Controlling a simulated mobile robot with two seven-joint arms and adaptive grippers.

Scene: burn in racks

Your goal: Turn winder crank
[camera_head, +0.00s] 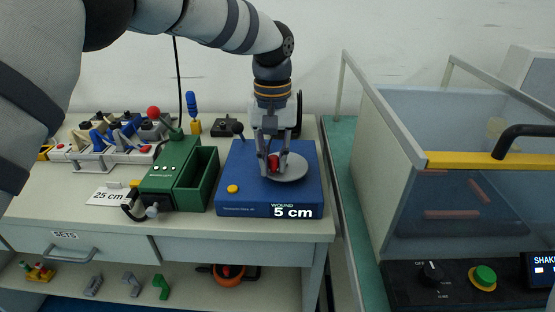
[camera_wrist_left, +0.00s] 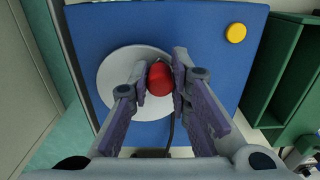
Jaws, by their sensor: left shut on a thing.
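The winder is a blue box (camera_head: 240,205) on the bench with a round grey disc (camera_head: 292,172), a yellow button (camera_head: 232,189) and a readout of "WOUND 5 cm" (camera_head: 293,211). A red crank knob (camera_head: 273,162) stands at the disc's left side. My left gripper (camera_head: 273,166) reaches down from above and is shut on the red knob. In the left wrist view the knob (camera_wrist_left: 160,78) sits between the two fingers, over the right part of the disc (camera_wrist_left: 117,78). The crank arm under the knob is hidden. My right gripper is not in view.
A green box (camera_head: 178,176) with an open compartment stands just left of the winder, beside a "25 cm" card (camera_head: 107,197). A clear-lidded shaker (camera_head: 455,165) stands to the right, across a gap.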

